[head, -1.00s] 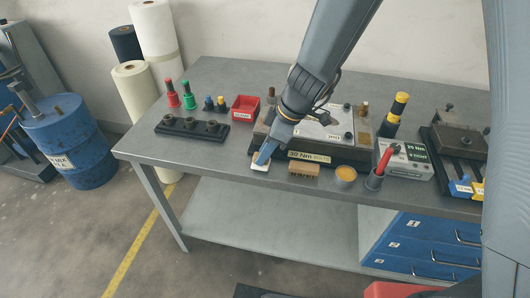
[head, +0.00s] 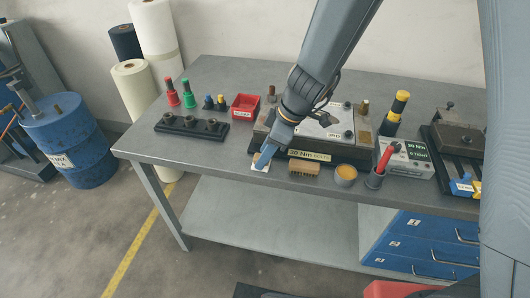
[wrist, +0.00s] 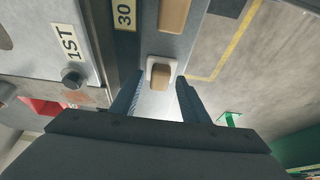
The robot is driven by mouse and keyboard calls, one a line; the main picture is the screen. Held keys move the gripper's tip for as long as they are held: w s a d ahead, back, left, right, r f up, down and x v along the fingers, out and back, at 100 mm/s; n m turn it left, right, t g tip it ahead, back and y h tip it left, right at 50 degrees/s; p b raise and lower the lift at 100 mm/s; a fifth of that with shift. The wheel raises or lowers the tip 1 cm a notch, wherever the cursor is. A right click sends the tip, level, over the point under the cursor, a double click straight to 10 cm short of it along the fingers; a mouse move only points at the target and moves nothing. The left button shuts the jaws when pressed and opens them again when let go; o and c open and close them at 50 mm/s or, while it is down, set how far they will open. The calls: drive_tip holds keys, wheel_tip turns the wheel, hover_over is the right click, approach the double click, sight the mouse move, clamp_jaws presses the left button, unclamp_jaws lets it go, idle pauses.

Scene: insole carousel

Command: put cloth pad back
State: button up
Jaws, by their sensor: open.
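A small tan block (wrist: 161,77), which seems to be the cloth pad, lies on a white square patch (wrist: 161,61) near the bench edge in the wrist view. In the head view the white patch (head: 260,168) shows at the front edge, left of the wooden brush (head: 304,168). My gripper (wrist: 158,92) is open, its two fingers apart on either side of the block's near end. Whether the fingers touch it cannot be told. In the head view my gripper (head: 262,157) is right over the patch and hides part of it.
A fixture with a "30 Nm" label (head: 309,155) stands just behind the brush. A yellow-topped tin (head: 345,175) and a red-handled tool in a cup (head: 376,176) stand to the right. A black socket rack (head: 191,126) and red bin (head: 245,106) are farther left and back.

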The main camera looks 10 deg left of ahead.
drive_tip(key=shift+r, duration=0.1)
drive_tip(key=shift+r, duration=0.3)
drive_tip(key=b+v, duration=0.2)
drive_tip(key=v, duration=0.9)
drive_tip(key=shift+d+r, duration=0.2)
drive_tip(key=shift+r, duration=0.05)
drive_tip(key=s+d+f+m+h, duration=0.2)
drive_tip(key=s+d+f+m, duration=0.1)
drive_tip(key=d+m, duration=0.5)
drive_tip(key=s+d+f+m+h, duration=0.2)
drive_tip(key=s+d+m, duration=0.4)
drive_tip(key=d, duration=0.8)
drive_tip(key=f+m, duration=0.1)
drive_tip(key=m, duration=0.2)
drive_tip(key=shift+d+t+h, duration=0.3)
drive_tip(key=shift+d+t, duration=0.1)
